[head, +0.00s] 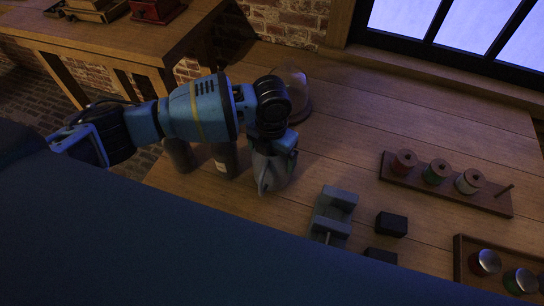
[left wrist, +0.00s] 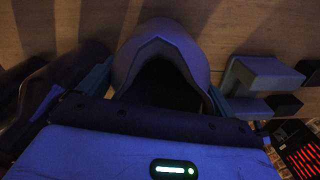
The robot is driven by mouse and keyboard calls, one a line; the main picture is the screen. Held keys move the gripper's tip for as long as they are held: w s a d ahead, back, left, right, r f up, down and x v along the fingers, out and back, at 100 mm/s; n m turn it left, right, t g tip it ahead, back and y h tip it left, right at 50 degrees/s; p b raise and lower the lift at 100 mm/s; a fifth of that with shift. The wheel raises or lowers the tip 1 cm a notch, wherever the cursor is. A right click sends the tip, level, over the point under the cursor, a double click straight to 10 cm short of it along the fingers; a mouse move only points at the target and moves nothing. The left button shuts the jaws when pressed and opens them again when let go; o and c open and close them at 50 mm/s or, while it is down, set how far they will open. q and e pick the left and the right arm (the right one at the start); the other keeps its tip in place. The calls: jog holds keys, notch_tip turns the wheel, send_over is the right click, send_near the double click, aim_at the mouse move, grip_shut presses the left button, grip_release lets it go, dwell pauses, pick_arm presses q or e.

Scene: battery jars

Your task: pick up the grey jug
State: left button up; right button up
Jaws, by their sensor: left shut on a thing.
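The grey jug (head: 270,172) is on or just over the wooden table, below my left wrist in the head view. In the left wrist view the jug (left wrist: 165,38) fills the middle, its wide pointed mouth dark inside. My left gripper (head: 277,143) is shut on the jug, with a finger on each side of it in the left wrist view. The gripper and forearm hide part of the jug in the head view. I cannot tell whether its base touches the table. My right gripper is in neither view.
Dark cylinders (head: 223,160) stand left of the jug, and a glass dome (head: 296,88) behind it. A grey clamp-like block (head: 333,214) and black blocks (head: 391,224) lie to the right. Farther right are a spool rack (head: 490,200) and a tray (head: 460,258) of jars.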

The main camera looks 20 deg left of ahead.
pick_arm(q)
notch_tip(320, 180, up, 9)
jog(key=shift+f, duration=0.2)
dwell(0.6)
jog(key=shift+r, duration=0.1)
